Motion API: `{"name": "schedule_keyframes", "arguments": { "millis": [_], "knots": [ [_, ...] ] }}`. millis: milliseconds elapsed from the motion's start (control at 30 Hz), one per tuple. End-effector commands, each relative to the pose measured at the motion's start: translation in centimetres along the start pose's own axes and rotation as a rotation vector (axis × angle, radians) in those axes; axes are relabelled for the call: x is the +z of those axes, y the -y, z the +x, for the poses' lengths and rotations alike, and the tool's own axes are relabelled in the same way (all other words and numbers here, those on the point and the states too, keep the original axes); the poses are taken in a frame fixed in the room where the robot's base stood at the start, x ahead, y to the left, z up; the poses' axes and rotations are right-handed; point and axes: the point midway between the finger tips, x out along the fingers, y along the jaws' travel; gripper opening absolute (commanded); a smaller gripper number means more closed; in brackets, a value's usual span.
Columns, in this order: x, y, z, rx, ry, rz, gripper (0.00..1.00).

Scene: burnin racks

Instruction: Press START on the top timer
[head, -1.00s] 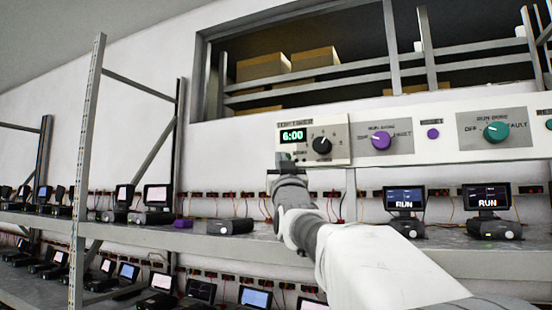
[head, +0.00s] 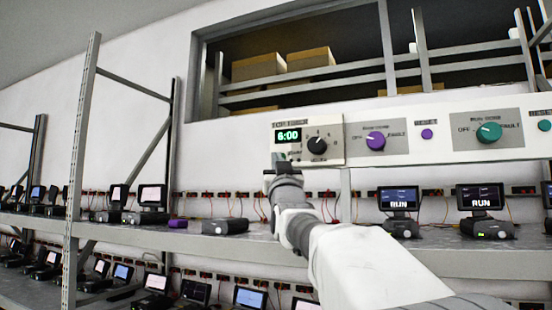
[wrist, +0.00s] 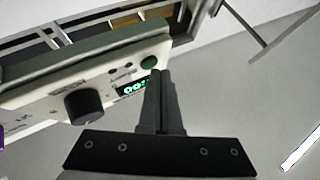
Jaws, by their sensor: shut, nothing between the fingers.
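The top timer (head: 308,140) is a pale panel at the left end of a long control strip, with a green display (head: 288,135) reading 6:00 and a black knob (head: 317,146). My gripper (head: 281,159) is at the panel's lower left corner, below the display. In the wrist view my gripper (wrist: 159,74) is shut and empty, its tips beside a round green button (wrist: 149,62). I cannot tell if they touch it. The display (wrist: 132,88) and knob (wrist: 84,107) show beside it. The button is hidden behind my gripper in the head view; no START lettering is readable.
Farther right on the strip are a purple knob (head: 375,140), a small purple button (head: 427,134) and a teal knob (head: 488,132). A shelf (head: 370,250) below holds devices with screens, two showing RUN. A metal upright (head: 81,170) stands at left.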

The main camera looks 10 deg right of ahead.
Motion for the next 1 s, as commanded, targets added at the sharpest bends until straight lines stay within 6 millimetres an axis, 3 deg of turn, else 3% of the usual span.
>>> {"name": "schedule_keyframes", "arguments": {
  "millis": [1000],
  "knots": [
    [0.49,-0.43,0.60,0.000,0.001,-0.001,0.00]
  ]
}}
